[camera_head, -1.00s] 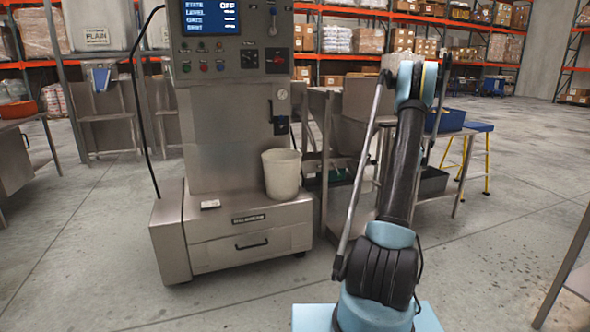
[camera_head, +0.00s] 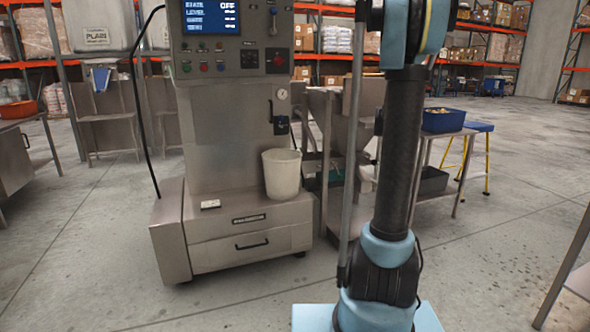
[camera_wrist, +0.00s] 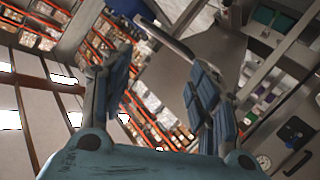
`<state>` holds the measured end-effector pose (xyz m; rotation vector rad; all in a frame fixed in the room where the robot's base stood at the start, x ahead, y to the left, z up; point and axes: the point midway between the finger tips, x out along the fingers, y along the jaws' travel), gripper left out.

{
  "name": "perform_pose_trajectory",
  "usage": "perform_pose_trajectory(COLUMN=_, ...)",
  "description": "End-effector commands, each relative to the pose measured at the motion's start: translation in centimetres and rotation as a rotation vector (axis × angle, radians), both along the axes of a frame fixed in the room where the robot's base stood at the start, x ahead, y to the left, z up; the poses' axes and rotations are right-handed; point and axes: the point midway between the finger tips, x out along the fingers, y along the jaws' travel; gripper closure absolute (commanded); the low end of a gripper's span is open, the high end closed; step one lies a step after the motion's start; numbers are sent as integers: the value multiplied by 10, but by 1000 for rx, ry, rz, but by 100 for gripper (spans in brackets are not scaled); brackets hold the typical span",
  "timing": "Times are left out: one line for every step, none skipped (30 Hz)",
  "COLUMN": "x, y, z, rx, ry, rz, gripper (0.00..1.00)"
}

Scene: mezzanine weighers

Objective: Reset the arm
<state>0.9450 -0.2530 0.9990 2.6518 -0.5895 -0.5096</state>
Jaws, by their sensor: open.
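My gripper (camera_wrist: 160,95) shows in the wrist view with its two blue-padded fingers spread apart. It is open, and nothing is between the fingers. Beyond them the wrist view shows tilted shelving and metal equipment. In the head view my arm stands nearly upright at the right of centre, and its upper end runs out of the top of the picture. The gripper is not visible there.
A steel machine (camera_head: 222,140) with a lit screen stands left of my arm. A whitish bucket (camera_head: 281,174) and a small pale object (camera_head: 210,204) rest on its base. A blue bin (camera_head: 443,120) sits on a bench behind my arm. Open floor (camera_head: 500,260) lies at the right.

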Motion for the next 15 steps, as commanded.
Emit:
perform_pose_trajectory(x=-16, y=9, z=-2, rx=20, ry=21, rz=-7, gripper=45)
perform_pose_trajectory(x=-24, y=14, z=-3, rx=31, ry=35, rz=-12, gripper=45)
perform_pose_trajectory(x=-36, y=20, z=-6, rx=49, ry=55, rz=-18, gripper=45)
perform_pose_trajectory(x=-45, y=24, z=-8, rx=61, ry=70, rz=-23, gripper=45)
perform_pose_trajectory(x=-54, y=29, z=-10, rx=74, ry=84, rz=-27, gripper=45)
perform_pose_trajectory(x=-66, y=35, z=-13, rx=90, ry=105, rz=-32, gripper=45)
perform_pose_trajectory(x=-75, y=40, z=-16, rx=103, ry=121, rz=-36, gripper=45)
perform_pose_trajectory(x=-84, y=45, z=-19, rx=114, ry=136, rz=-39, gripper=45)
perform_pose_trajectory(x=-96, y=51, z=-23, rx=132, ry=157, rz=-43, gripper=45)
perform_pose_trajectory(x=-106, y=56, z=-27, rx=144, ry=175, rz=-46, gripper=45)
perform_pose_trajectory(x=-116, y=60, z=-30, rx=157, ry=191, rz=-49, gripper=45)
perform_pose_trajectory(x=-128, y=67, z=-35, rx=172, ry=213, rz=-50, gripper=45)
perform_pose_trajectory(x=-138, y=72, z=-39, rx=185, ry=231, rz=-52, gripper=45)
perform_pose_trajectory(x=-148, y=77, z=-43, rx=197, ry=248, rz=-54, gripper=45)
perform_pose_trajectory(x=-161, y=84, z=-48, rx=214, ry=271, rz=-54, gripper=45)
